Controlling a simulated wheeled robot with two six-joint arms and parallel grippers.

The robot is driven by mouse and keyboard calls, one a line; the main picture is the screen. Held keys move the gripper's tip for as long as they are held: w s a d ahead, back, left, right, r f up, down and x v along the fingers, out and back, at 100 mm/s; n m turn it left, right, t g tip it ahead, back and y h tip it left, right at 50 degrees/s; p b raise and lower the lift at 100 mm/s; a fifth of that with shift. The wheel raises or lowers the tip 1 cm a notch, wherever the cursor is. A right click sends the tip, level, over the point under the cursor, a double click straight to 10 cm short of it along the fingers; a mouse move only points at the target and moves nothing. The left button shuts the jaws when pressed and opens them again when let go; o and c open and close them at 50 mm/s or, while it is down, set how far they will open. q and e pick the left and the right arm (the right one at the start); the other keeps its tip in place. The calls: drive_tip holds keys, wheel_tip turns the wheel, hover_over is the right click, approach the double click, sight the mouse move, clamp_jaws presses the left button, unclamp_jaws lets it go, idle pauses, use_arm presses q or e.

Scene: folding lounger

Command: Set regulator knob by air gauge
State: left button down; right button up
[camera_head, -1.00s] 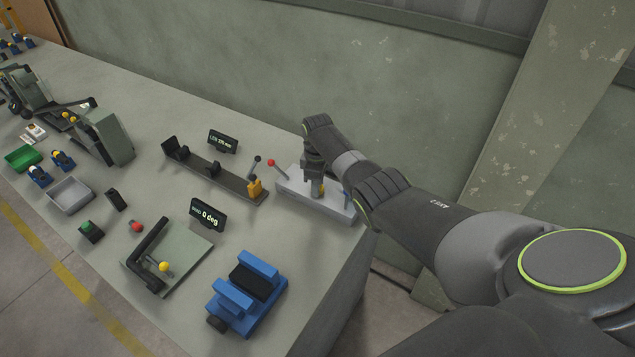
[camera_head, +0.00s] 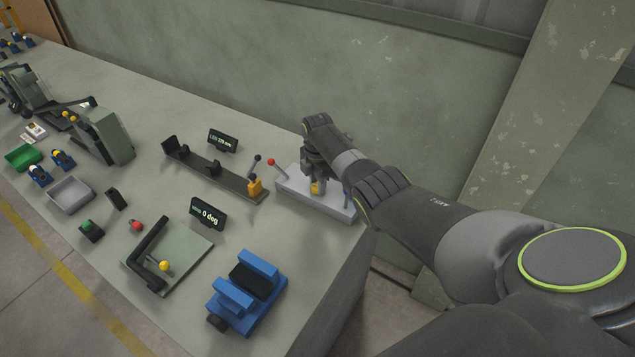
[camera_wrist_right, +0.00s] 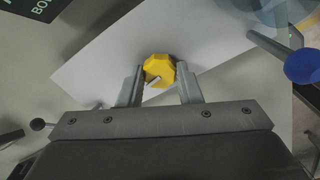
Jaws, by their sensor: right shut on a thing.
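The yellow regulator knob (camera_wrist_right: 158,69) sits on a light grey base plate (camera_wrist_right: 100,75) in the right wrist view. My right gripper (camera_wrist_right: 159,82) is shut on the knob, with one finger on each side of it. In the head view the right gripper (camera_head: 315,180) points down over the base plate (camera_head: 295,190), and part of the yellow knob (camera_head: 316,188) shows below it. I cannot make out an air gauge; the gripper and wrist hide part of the plate. My left gripper is not in view.
A red-tipped lever (camera_head: 271,162) stands at the plate's left end, and a blue-tipped lever (camera_wrist_right: 302,66) at its other end. A dark rail fixture (camera_head: 215,172) lies to the left. A blue vise (camera_head: 245,292) is nearer. The wall is close behind.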

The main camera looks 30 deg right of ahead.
drive_tip(key=shift+r+n, duration=0.1)
drive_tip(key=shift+n, duration=0.3)
drive_tip(key=o, duration=1)
drive_tip(key=shift+c, duration=0.2)
drive_tip(key=shift+r, duration=0.55)
wheel_tip(320, 180, up, 16)
drive_tip(key=b, duration=0.1)
drive_tip(key=shift+r+b, duration=0.15)
drive_tip(key=shift+b, duration=0.2)
